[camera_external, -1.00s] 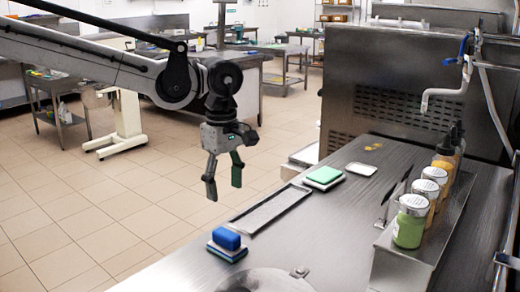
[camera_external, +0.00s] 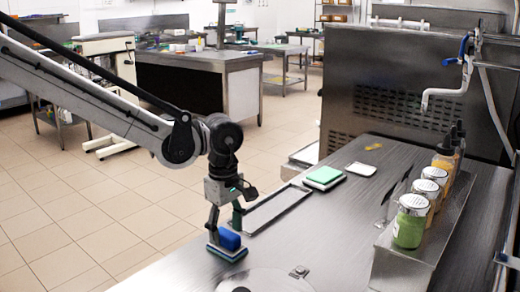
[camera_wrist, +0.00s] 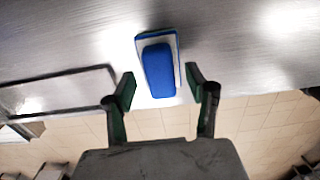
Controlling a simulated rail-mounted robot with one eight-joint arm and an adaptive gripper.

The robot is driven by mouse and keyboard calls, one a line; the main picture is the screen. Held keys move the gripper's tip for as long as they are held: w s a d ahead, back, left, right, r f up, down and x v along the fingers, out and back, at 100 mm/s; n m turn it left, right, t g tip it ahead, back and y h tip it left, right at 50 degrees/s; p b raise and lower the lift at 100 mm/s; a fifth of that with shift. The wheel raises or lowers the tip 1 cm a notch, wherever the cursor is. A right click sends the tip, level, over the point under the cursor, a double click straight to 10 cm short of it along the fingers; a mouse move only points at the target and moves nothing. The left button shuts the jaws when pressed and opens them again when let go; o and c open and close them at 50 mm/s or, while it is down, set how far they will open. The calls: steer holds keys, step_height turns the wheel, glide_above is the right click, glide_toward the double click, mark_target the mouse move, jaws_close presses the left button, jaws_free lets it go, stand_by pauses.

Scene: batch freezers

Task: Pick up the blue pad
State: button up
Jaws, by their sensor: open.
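The blue pad (camera_external: 229,239) sits on a blue and white flat base (camera_external: 228,251) near the left edge of the steel counter. In the wrist view the blue pad (camera_wrist: 158,70) lies ahead of the fingertips, roughly centred between them, on its base (camera_wrist: 141,45). My gripper (camera_external: 224,222) is open and pointed down at the pad, with one finger in front of the pad's left side in the external view. In the wrist view my gripper (camera_wrist: 166,88) has its fingers apart, one on each side, with nothing held. Contact with the pad cannot be told.
A green pad (camera_external: 324,175) on a white base lies farther back on the counter (camera_external: 330,235). A shallow metal tray (camera_external: 276,208) lies just behind the blue pad. Several shaker jars (camera_external: 409,222) stand on a raised shelf at right. A round plate (camera_external: 265,281) is in front.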

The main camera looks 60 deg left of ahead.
steer(key=shift+f, duration=0.85)
jaws_close()
steer(key=shift+r, duration=0.1)
steer(key=shift+r, duration=0.4)
steer(key=r+b, duration=0.1)
steer(key=r, duration=0.2)
steer(key=shift+s+a+r+b, duration=0.2)
steer(key=shift+a+r+b, duration=0.05)
steer(key=shift+a+b, duration=0.15)
steer(key=s+a+r+b, duration=0.2)
steer(key=s+a+r, duration=0.3)
steer(key=a, duration=0.4)
steer(key=shift+s+a+r, duration=0.15)
steer(key=shift+a+r, duration=0.05)
steer(key=shift+r, duration=0.6)
